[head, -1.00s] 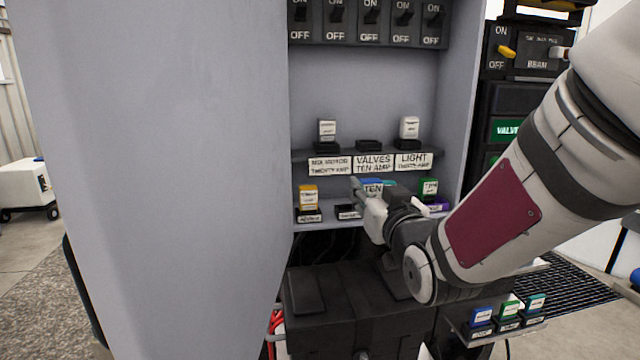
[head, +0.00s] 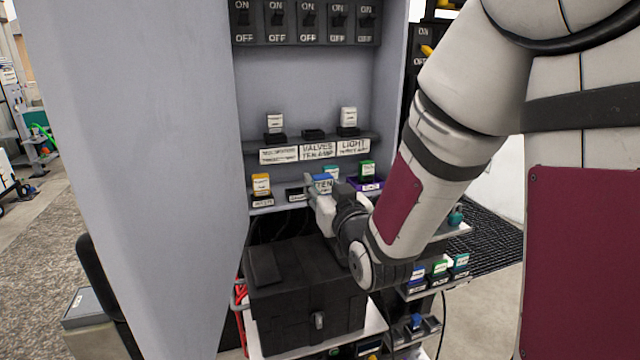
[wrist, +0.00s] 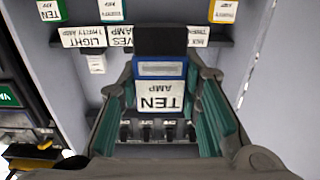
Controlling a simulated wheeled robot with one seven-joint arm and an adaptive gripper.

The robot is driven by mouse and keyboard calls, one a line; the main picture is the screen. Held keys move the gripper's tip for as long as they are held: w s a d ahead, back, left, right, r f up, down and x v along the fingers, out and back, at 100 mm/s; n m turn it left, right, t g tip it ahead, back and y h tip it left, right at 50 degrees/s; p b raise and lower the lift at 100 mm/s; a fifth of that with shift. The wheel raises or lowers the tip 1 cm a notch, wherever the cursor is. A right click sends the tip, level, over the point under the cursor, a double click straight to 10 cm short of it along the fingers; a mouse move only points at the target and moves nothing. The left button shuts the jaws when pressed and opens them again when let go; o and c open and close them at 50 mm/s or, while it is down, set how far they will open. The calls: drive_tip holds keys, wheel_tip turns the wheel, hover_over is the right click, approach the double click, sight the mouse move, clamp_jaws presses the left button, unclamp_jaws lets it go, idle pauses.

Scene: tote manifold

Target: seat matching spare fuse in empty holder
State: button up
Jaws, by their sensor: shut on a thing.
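My gripper (head: 318,198) is shut on a blue fuse (head: 323,183) with a white TEN label, in front of the lower shelf. In the wrist view the blue fuse (wrist: 160,85) sits between the green finger pads, its TEN AMP label upside down. A black block shows just above it there; I cannot tell what it belongs to. The empty black holder (head: 314,134) stands on the upper shelf above the label VALVES TEN AMP (head: 318,151). White fuses stand in the holders on its left (head: 275,122) and right (head: 348,118).
The lower shelf holds a yellow fuse (head: 261,184), a bare black holder (head: 296,194) and a green fuse (head: 367,169). A teal fuse (head: 331,172) shows behind the gripper. Switches (head: 308,18) line the top. The cabinet's wide grey side panel (head: 130,150) bounds the left; a black box (head: 305,300) stands below.

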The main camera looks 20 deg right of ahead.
sight(322, 175)
drive_tip(key=shift+r+p, duration=0.7)
drive_tip(key=shift+r, duration=0.8)
